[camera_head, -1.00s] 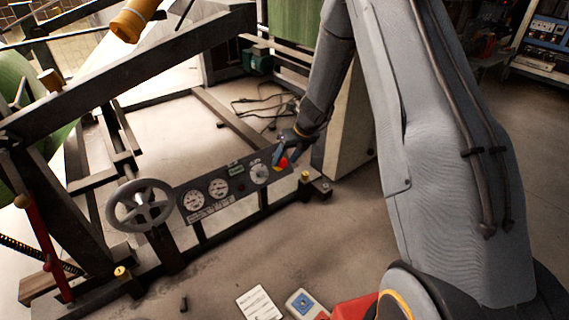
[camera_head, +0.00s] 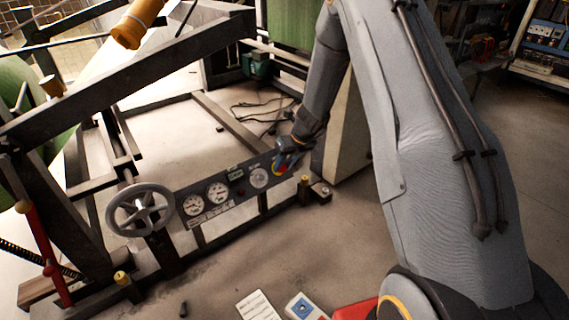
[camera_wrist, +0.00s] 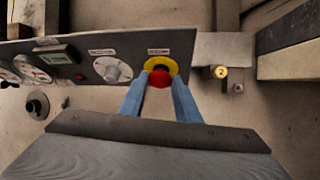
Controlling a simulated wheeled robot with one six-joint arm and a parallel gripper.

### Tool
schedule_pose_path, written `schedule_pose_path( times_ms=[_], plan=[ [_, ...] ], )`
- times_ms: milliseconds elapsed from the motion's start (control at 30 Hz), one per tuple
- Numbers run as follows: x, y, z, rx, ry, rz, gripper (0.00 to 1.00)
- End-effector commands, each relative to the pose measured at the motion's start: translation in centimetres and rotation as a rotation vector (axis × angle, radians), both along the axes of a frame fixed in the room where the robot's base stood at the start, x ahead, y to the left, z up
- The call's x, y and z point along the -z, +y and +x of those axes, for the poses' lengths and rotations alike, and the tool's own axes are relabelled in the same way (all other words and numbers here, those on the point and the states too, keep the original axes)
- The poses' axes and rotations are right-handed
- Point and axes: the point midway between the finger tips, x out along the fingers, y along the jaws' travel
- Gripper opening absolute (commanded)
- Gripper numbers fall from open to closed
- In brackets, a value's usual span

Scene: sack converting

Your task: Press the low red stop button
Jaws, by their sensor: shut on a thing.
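The red stop button (camera_wrist: 160,77) with its yellow collar (camera_wrist: 158,64) is at the right end of a dark control panel (camera_wrist: 112,48), low on the machine frame. In the head view the button (camera_head: 276,169) is partly hidden by my gripper (camera_head: 285,158). In the wrist view the two blue fingers of my gripper (camera_wrist: 159,88) stand on either side of the red cap, shut on it. Whether the cap is pushed in cannot be told.
The panel also carries a white dial knob (camera_wrist: 113,70) and gauges (camera_head: 217,192). A handwheel (camera_head: 140,209) is left of it. A brass-topped post (camera_head: 304,188) stands right of the button. Papers (camera_head: 258,305) lie on the floor in front.

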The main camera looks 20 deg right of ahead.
Motion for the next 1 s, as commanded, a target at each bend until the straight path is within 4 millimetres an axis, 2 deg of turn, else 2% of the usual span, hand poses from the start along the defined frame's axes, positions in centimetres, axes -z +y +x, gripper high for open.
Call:
schedule_pose_path(
  times_ms=[400, 433, 533, 867, 1000],
  plan=[
    [0.3, 0.2, 0.4, 0.000, -0.001, 0.000, 0.00],
    [0.3, 0.2, 0.4, 0.000, -0.001, 0.000, 0.33],
    [0.3, 0.2, 0.4, 0.000, -0.001, 0.000, 0.49],
    [0.1, 0.1, 0.3, 0.000, 0.000, 0.000, 0.49],
    [-0.7, -0.1, 0.0, 0.000, 0.000, 0.000, 0.49]
  ],
)
